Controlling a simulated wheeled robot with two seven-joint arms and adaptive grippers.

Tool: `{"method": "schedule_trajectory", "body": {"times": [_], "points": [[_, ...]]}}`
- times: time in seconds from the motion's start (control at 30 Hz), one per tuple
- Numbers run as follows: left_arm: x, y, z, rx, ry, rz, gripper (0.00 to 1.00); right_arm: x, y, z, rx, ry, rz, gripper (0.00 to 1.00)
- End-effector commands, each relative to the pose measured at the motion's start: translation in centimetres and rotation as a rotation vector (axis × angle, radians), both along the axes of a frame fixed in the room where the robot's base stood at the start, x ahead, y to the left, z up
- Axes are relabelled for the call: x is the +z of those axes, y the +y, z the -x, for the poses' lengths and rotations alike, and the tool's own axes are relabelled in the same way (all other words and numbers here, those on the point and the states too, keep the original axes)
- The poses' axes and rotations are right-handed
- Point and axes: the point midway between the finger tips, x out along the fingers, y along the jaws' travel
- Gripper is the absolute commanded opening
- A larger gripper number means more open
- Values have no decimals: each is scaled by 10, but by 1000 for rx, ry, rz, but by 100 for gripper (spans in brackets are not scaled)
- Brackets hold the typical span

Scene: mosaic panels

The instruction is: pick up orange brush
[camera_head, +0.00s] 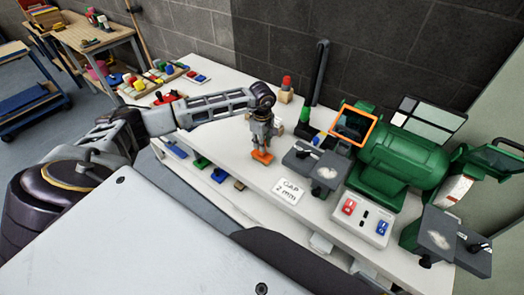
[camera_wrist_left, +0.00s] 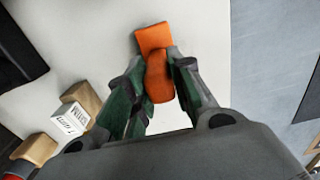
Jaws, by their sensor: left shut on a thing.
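The orange brush (camera_head: 262,157) is at the white bench top, under my left gripper (camera_head: 262,147). In the left wrist view the orange brush (camera_wrist_left: 152,40) lies between the fingertips of my left gripper (camera_wrist_left: 160,75). The gripper is shut on it, with a finger on each side. I cannot tell whether the brush still touches the bench. My right gripper is not in view.
A green bench grinder (camera_head: 405,157) stands to the right, with a switch box (camera_head: 362,218) in front. A white "GAP 2 mm" card (camera_head: 287,191) lies nearby. Wooden blocks (camera_wrist_left: 82,98) sit beside the gripper. Colored pieces (camera_head: 155,77) lie at the far left.

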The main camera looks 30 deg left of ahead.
Motion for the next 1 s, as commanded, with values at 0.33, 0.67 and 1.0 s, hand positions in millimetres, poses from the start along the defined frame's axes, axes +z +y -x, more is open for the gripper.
{"method": "schedule_trajectory", "body": {"times": [0.33, 0.67, 1.0], "points": [[15, 0, -1, 0, -4, 0, 0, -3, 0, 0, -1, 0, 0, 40], [61, 0, -1, 0, -4, -1, 0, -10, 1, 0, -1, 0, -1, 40], [96, 0, 0, 0, -1, 1, 0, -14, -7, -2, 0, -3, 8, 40]]}}
